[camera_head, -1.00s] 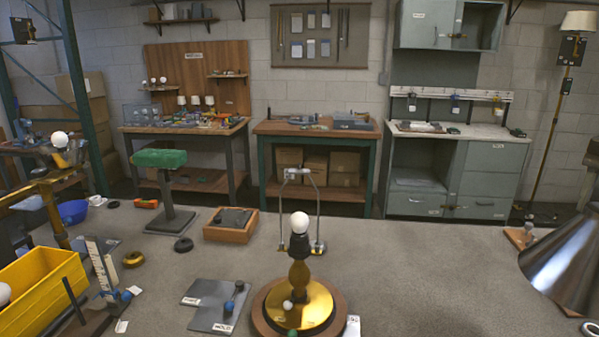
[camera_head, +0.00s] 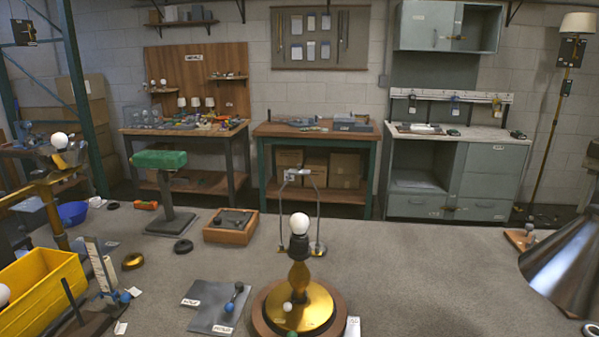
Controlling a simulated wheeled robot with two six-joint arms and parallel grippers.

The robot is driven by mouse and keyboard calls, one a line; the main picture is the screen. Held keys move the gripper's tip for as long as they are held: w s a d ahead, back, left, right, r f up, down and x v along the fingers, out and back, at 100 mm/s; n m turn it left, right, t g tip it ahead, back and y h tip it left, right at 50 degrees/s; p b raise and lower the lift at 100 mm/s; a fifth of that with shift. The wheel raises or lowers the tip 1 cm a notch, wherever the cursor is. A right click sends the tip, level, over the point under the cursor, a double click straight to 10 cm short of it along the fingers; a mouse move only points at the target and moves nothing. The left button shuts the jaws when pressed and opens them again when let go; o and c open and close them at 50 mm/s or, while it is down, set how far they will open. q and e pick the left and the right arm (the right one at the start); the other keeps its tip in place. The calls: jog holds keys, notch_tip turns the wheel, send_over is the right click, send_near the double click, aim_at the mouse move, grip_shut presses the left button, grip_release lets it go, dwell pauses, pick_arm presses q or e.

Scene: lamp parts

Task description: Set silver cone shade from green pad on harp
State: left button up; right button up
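The silver cone shade (camera_head: 568,262) is at the right edge, partly cut off, with its wide end low. What lies under it is hidden, and I cannot tell whether anything holds it. The harp (camera_head: 318,205) is a thin wire loop rising around the white bulb (camera_head: 299,223) of the brass lamp (camera_head: 300,275) at the front middle. The harp's top is bare. A green pad (camera_head: 160,159) tops a dark stand at the left, with no shade on it. Neither of my grippers shows in this view.
The lamp stands on a round wooden base (camera_head: 262,318). A grey mat (camera_head: 205,318), a wooden tray (camera_head: 231,237) and a yellow bin (camera_head: 40,290) lie to its left. A small wooden block (camera_head: 520,236) is near the shade. The bench between lamp and shade is clear.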

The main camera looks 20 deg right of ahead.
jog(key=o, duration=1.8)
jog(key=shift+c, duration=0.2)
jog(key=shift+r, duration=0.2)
